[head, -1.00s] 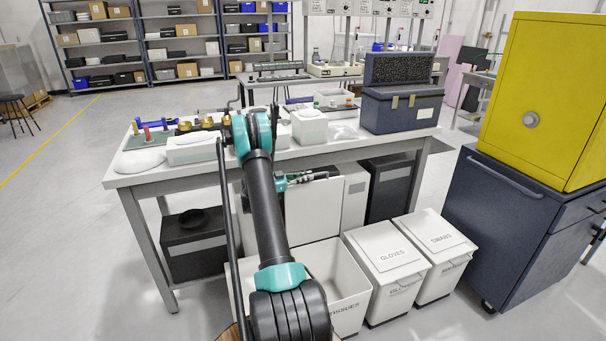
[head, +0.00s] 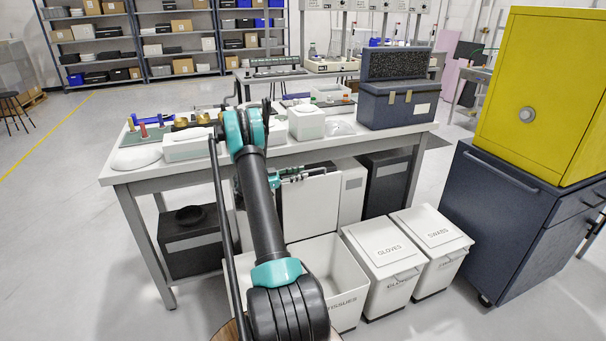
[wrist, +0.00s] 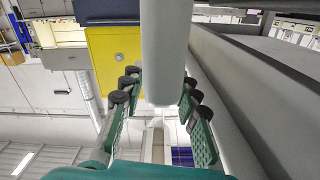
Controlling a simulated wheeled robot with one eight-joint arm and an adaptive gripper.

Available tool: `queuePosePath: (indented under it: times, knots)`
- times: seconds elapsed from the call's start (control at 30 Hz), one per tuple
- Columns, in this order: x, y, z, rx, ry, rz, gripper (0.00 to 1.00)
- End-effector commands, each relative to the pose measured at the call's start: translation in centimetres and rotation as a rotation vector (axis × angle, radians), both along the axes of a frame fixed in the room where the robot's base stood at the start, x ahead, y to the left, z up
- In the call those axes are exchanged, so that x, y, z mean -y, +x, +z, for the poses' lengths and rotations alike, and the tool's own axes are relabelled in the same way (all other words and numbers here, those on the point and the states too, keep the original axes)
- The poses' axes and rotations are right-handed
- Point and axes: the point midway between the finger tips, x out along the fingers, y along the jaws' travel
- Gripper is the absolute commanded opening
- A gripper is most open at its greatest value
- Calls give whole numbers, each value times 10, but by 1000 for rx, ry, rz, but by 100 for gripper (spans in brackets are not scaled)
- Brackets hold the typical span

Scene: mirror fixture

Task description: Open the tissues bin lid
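The tissues bin (head: 342,296) is a white box at the front, its label partly hidden by my arm. Its top is open and I see into it. A white panel (head: 311,208) stands upright at its back edge and looks like its raised lid. My gripper (head: 302,176) is beside the panel's top edge, pointing right. In the wrist view my gripper's dark-tipped green fingers (wrist: 160,88) stand apart on either side of a pale bar (wrist: 165,45), perhaps the panel's edge. I cannot tell whether they touch it.
The gloves bin (head: 383,256) and swabs bin (head: 432,236) stand right of it, lids down. The workbench (head: 130,178) is behind, with a black bin (head: 190,245) under it. A dark blue cabinet (head: 520,225) bearing a yellow cabinet (head: 545,90) stands right.

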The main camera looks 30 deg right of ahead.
Motion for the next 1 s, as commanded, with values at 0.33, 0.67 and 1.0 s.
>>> queuePosePath:
  times: [0.33, 0.67, 1.0]
  knots:
    - [-69, 18, 0, 0, 0, 4, 31]
    - [-98, 24, 0, 0, 1, 1, 31]
    - [-98, 24, 0, 0, 1, 1, 31]
